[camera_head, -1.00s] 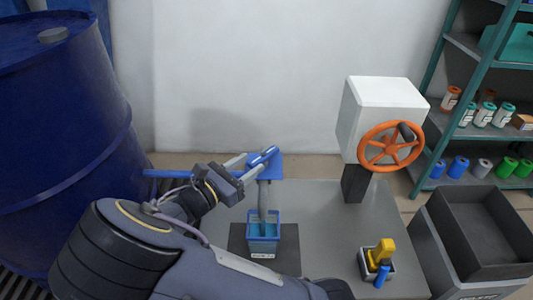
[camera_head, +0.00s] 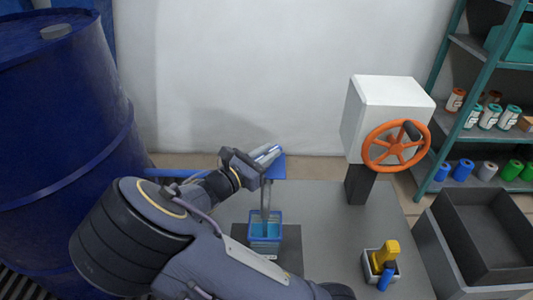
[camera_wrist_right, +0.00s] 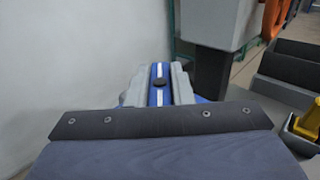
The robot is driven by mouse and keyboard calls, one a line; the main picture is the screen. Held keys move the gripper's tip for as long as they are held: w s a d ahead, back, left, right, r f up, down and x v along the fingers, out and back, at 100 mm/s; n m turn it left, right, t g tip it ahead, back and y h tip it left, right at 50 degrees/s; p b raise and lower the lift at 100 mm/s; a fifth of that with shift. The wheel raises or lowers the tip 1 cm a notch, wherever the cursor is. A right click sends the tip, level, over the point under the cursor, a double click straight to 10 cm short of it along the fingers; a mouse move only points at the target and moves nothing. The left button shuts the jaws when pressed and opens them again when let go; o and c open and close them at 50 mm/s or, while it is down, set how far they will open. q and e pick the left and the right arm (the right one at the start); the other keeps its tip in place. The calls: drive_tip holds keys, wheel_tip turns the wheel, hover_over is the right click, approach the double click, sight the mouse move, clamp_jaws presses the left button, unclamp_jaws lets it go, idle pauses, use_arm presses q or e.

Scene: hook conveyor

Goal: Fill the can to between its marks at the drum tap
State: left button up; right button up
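The open can (camera_head: 265,230) stands on a dark pad below the drum tap (camera_head: 274,170) and holds blue-green liquid; its marks are too small to read. A narrow grey column (camera_head: 265,200) runs down from the tap into the can; I cannot tell how much of it is spout or liquid. In the right wrist view the fingers lie close against the lever. My left gripper is not in view.
The blue drum (camera_head: 60,130) stands at the left. A white box with an orange handwheel (camera_head: 396,146) rises at the table's back right. A small bin with a yellow-handled item (camera_head: 384,258) is at the right, beside a dark crate (camera_head: 485,235) and a shelf (camera_head: 470,130).

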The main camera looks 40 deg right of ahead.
clamp_jaws()
drive_tip(key=shift+r+g+p, duration=0.15)
drive_tip(key=shift+g+p, duration=0.15)
drive_tip(key=shift+p, duration=0.2)
drive_tip(key=m+g+p, duration=0.4)
drive_tip(key=g+p, duration=0.2)
drive_tip(key=shift+r, duration=0.15)
drive_tip(key=m+g+p, duration=0.1)
drive_tip(key=m+g+y+p, duration=0.1)
drive_tip(key=g, duration=0.1)
drive_tip(key=shift+f+m+y, duration=0.2)
drive_tip(key=shift+m+y, duration=0.1)
drive_tip(key=shift+f+m+g+y+p, duration=0.1)
drive_tip(key=shift+m+g+y+p, duration=0.75)
drive_tip(key=shift+g, duration=0.85)
drive_tip(key=shift+m, duration=0.35)
drive_tip(key=o, duration=0.8)
unclamp_jaws()
